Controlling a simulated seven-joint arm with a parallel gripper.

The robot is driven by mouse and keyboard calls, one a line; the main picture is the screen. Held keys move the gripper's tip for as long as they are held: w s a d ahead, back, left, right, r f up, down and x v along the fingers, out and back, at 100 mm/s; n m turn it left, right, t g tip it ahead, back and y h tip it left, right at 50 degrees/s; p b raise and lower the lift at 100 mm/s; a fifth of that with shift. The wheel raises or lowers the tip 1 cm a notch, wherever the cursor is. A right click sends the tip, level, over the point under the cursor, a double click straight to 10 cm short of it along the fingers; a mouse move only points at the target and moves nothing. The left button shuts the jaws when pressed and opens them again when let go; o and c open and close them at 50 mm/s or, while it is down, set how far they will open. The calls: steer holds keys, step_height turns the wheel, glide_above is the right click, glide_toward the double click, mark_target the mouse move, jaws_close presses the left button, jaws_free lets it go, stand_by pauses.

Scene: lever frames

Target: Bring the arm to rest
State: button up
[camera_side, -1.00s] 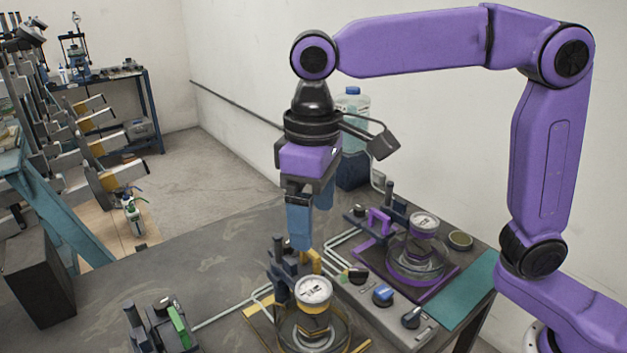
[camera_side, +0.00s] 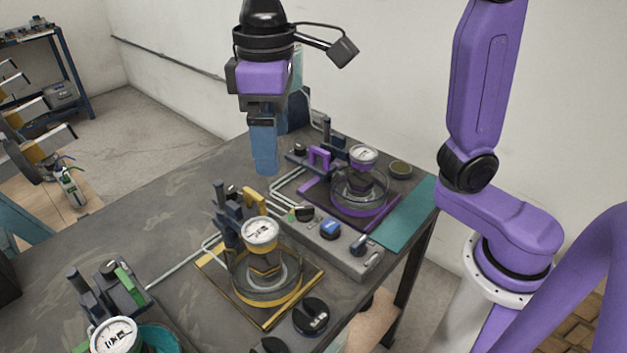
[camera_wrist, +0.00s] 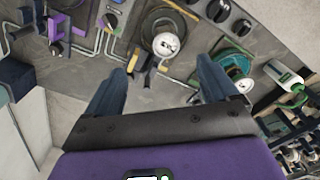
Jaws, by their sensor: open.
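My gripper (camera_side: 263,172) hangs pointing down above the table (camera_side: 150,210), behind the yellow lever frame in the side view. In the wrist view my gripper (camera_wrist: 165,72) shows two blue fingers spread wide with nothing between them. The yellow-based frame (camera_side: 262,285) has a round dial (camera_side: 260,232) and a yellow lever (camera_side: 256,203). The purple-based frame (camera_side: 350,215) stands farther back, with a purple lever (camera_side: 319,158). A green-levered frame (camera_side: 128,282) is at the front left. My gripper is apart from all of them.
A grey control box (camera_side: 345,250) with a blue switch (camera_side: 330,229) sits between the yellow and purple frames. A teal mat (camera_side: 405,212) lies at the right table edge. The left part of the table is bare. A wall (camera_side: 380,80) rises behind.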

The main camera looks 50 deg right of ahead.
steer(key=s+d+f+n, duration=0.5)
steer(key=s+d+f, duration=0.9)
steer(key=d, duration=0.4)
steer(key=shift+s+f, duration=0.15)
steer(key=shift+s, duration=0.65)
stand_by(2.2)
